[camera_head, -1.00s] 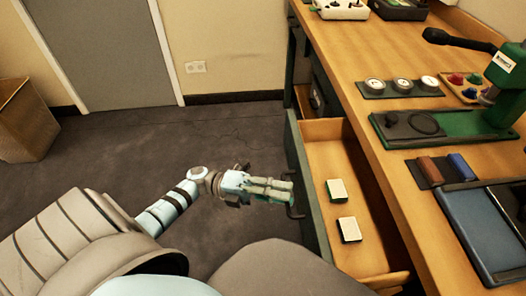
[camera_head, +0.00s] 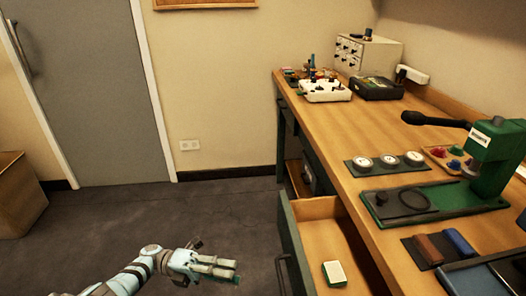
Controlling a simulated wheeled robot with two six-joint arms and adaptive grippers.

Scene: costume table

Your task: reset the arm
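My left gripper (camera_head: 228,270) is at the bottom of the view, over the dark floor, with its arm coming in from the lower left. Its pale fingers lie side by side and point right; nothing shows between them, but whether they are fully closed is unclear. It is apart from the handle (camera_head: 281,274) of the open drawer (camera_head: 293,245), which is to its right. A small white-topped block (camera_head: 334,273) lies in the drawer. My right gripper is not in view.
The wooden workbench (camera_head: 360,130) fills the right side, holding a row of gauges (camera_head: 389,162), a green stand (camera_head: 495,160) and a white control box (camera_head: 325,91). A grey door (camera_head: 90,90) and cardboard box (camera_head: 20,195) are at left. The floor between is clear.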

